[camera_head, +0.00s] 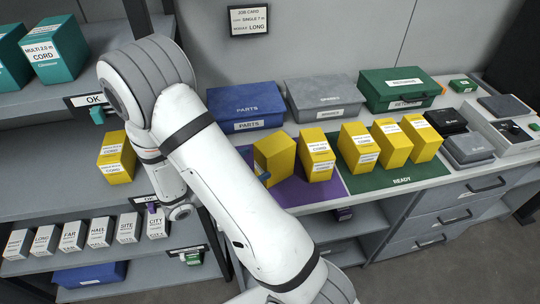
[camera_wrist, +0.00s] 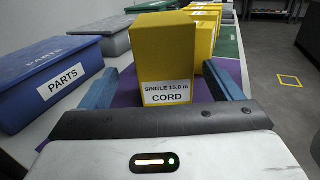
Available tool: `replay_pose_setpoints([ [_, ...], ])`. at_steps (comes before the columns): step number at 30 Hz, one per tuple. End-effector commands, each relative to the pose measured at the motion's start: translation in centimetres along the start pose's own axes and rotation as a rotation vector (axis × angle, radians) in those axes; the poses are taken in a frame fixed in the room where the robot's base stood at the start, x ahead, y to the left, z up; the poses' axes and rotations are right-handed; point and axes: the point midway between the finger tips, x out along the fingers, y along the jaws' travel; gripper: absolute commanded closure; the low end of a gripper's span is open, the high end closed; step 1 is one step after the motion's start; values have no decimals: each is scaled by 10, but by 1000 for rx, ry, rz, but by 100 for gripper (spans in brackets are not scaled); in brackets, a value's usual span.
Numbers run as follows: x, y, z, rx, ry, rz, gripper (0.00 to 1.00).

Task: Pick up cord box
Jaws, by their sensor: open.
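A yellow cord box (camera_head: 276,157) stands upright on the purple mat (camera_head: 298,193), beside my forearm. It also shows in the wrist view (camera_wrist: 167,55), labelled "SINGLE 15.0 m CORD". My gripper (camera_wrist: 163,84) is open, with one blue finger on each side of this box. In the head view my arm hides most of the gripper. A second yellow cord box (camera_head: 317,156) stands just right on the purple mat. Three more stand on the green READY mat (camera_head: 402,180), and another (camera_head: 116,158) is on the left shelf.
A blue PARTS box (camera_head: 245,106), a grey box (camera_head: 324,98) and a green box (camera_head: 400,89) stand along the back. Small white boxes (camera_head: 72,236) line the lower left shelf. A job card (camera_head: 249,20) hangs on the wall. Grey devices (camera_head: 468,148) are at right.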

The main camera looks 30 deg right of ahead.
Motion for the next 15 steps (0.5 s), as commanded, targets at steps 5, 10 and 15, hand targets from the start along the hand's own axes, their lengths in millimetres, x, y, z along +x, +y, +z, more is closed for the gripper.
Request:
replay_pose_setpoints([
  [5, 17, -1, 1, -1, 0, -1, 15],
  [10, 34, -2, 1, -3, 0, 0, 15],
  [15, 59, -4, 2, -2, 0, -2, 15],
])
